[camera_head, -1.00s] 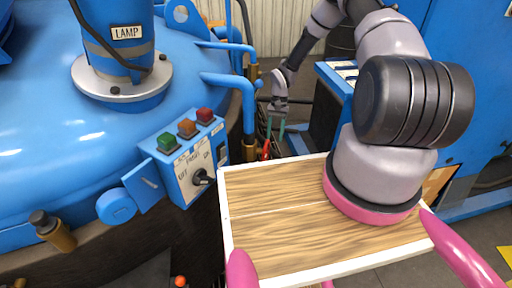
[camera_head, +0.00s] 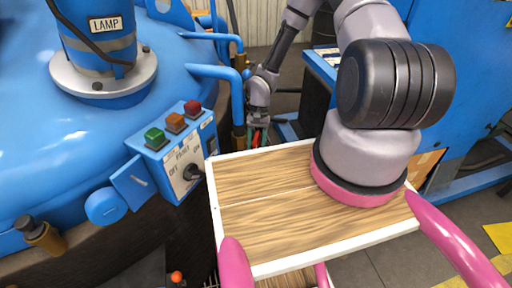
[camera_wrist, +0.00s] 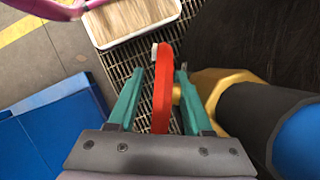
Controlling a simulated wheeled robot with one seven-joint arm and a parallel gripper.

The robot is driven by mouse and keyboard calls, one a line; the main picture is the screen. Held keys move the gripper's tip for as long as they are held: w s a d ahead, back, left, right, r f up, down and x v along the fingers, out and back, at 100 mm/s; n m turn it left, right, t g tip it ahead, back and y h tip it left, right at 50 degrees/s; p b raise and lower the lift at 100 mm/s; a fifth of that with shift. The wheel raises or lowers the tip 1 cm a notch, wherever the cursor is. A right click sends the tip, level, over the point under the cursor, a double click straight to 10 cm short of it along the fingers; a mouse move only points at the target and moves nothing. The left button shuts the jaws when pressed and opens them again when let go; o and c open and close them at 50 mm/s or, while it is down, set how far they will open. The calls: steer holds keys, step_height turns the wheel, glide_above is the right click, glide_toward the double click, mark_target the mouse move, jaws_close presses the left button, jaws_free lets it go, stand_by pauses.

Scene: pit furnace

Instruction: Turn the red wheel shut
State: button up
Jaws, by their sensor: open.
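The red wheel (camera_wrist: 163,95) shows nearly edge-on as a narrow red bar in the wrist view, with a small pale tip at its far end. A brass valve body (camera_wrist: 218,84) lies just right of it. My gripper (camera_wrist: 160,71) is open, with one teal finger on each side of the red wheel. A gap shows on the left; on the right the finger is close, and I cannot tell if it touches. In the head view a small bit of the red wheel (camera_head: 255,138) shows by my gripper (camera_head: 262,130), mostly hidden.
A blue furnace vessel (camera_head: 60,150) with pipes and a control box (camera_head: 180,165) with several coloured buttons stand at the left. A blue cabinet (camera_head: 465,100) is at the right. A metal floor grating (camera_wrist: 128,62) lies below the gripper.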

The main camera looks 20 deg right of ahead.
steer(key=shift+f, duration=0.2)
jaws_close()
steer(key=shift+g, duration=0.3)
steer(key=g+y, duration=0.2)
steer(key=g, duration=0.1)
steer(key=g+y, duration=0.1)
steer(key=g, duration=0.1)
steer(key=shift+s+a+r, duration=0.1)
steer(key=shift+a+r, duration=0.1)
steer(key=shift+r, duration=0.1)
steer(key=g+y, duration=0.1)
steer(key=g, duration=0.1)
steer(key=g+y, duration=0.1)
steer(key=g, duration=0.2)
steer(key=shift+s+r+g+y, duration=0.1)
steer(key=shift+r+g+y, duration=0.2)
steer(key=shift+r+y, duration=0.1)
